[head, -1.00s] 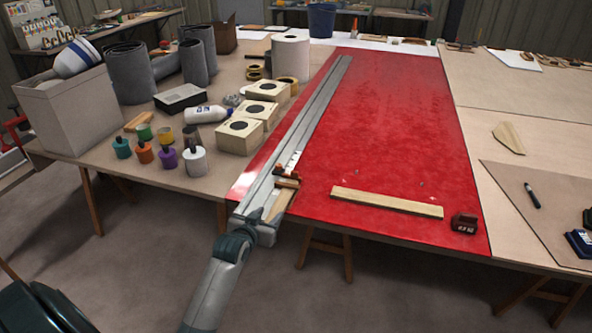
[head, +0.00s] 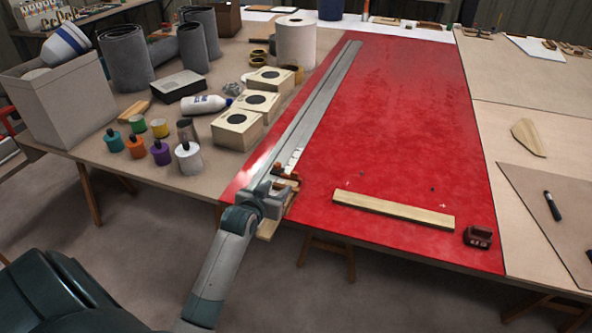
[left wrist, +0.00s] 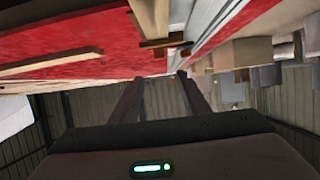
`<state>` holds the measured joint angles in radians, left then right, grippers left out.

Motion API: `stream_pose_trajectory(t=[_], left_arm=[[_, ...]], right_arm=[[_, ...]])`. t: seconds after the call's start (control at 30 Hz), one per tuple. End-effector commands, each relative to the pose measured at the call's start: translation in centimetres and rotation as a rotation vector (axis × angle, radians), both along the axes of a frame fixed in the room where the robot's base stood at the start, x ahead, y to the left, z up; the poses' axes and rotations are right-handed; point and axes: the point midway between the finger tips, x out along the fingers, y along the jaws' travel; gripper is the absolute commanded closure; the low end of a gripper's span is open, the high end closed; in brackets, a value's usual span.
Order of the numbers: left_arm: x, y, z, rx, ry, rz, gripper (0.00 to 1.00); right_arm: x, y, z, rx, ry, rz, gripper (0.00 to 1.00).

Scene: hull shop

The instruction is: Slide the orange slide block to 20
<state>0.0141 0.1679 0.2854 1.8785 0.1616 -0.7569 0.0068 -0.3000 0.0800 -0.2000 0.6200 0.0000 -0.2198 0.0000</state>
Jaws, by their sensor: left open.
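The orange slide block (head: 287,173) sits at the near end of the long grey metal rail (head: 318,107) on the red board. In the left wrist view the orange-brown block (left wrist: 160,43) shows beyond the fingertips. A pale scale strip (head: 294,157) lies just past the block; its numbers are too small to read. My left gripper (head: 274,196) is at the rail's near end, close to the block, and partly hides that area. The left wrist view shows its two fingers (left wrist: 162,82) apart with nothing between them. My right gripper is not in view.
A wooden strip (head: 393,210) and a small dark red device (head: 478,237) lie on the red board (head: 410,110). The board right of the rail is mostly clear.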

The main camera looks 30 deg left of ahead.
Motion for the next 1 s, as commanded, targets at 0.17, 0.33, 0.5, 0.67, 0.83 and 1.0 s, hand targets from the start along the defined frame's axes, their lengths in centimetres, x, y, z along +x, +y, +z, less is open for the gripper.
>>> stream_pose_trajectory(t=[0.17, 0.33, 0.5, 0.67, 0.83, 1.0], left_arm=[[0.0, 0.0, 0.0, 0.0, 0.0, 0.0, 0.58], [0.3, 0.1, -0.1, 0.0, 0.0, 0.0, 0.58], [1.3, 0.3, -0.5, 0.0, 0.0, 0.0, 0.58], [3.0, 0.7, -1.1, -0.001, 0.0, 0.0, 0.58], [5.1, 1.2, -2.1, -0.002, 0.002, -0.001, 0.58], [7.4, 1.8, -3.0, -0.001, 0.001, 0.0, 0.58]], right_arm=[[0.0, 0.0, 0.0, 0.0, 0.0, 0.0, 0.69], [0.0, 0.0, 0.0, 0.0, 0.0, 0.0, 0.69], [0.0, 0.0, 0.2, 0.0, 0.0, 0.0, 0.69], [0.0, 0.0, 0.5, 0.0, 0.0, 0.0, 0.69], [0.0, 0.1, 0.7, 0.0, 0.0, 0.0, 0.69], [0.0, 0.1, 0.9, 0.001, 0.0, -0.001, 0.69]])
